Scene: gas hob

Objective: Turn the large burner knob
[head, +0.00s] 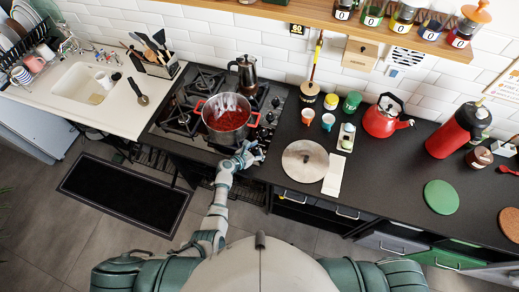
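The gas hob (177,117) is set in the dark counter. A column of small knobs (270,117) runs along its right side, to the right of the pot. I cannot tell which knob is the large one; the front of the column is partly hidden by my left gripper (252,151). That gripper is at the hob's front right corner, close to the front knobs. It is too small to tell whether its fingers are open, shut or touching a knob. My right gripper is out of view.
A round lid (305,161) and a white cloth or board (333,175) lie on the counter to the right.

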